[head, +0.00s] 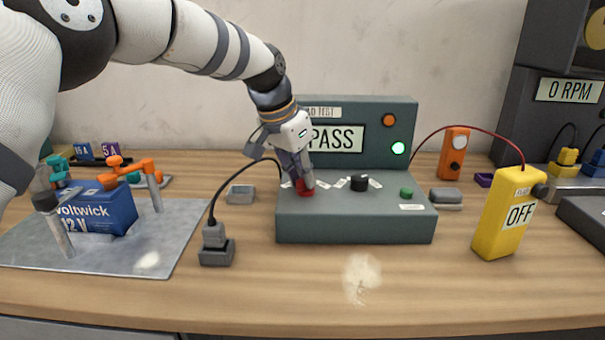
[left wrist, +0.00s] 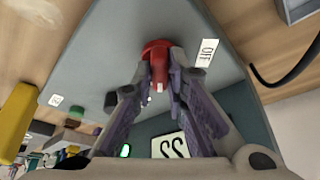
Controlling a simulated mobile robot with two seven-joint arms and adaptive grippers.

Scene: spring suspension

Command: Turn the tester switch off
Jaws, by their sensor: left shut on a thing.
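The tester (head: 355,228) is a grey-green box in the middle of the bench. Its upright panel display (head: 337,139) reads "PASS", and a green lamp (head: 398,148) is lit. A red rotary switch (head: 305,192) sits at the left of its top face. My left gripper (head: 303,181) reaches down from above and is shut on the red switch's ridge. In the left wrist view the switch (left wrist: 155,47) shows between the two fingertips (left wrist: 161,84), with an "OFF" label (left wrist: 208,52) beside it. The fingers partly hide the switch. My right gripper is not in view.
A black knob (head: 359,183) and a green button (head: 407,193) are on the tester's top. A plugged grey connector (head: 215,250) stands left, beyond it a blue battery (head: 105,212) on a metal plate. A yellow meter (head: 502,225) reading "OFF" stands right.

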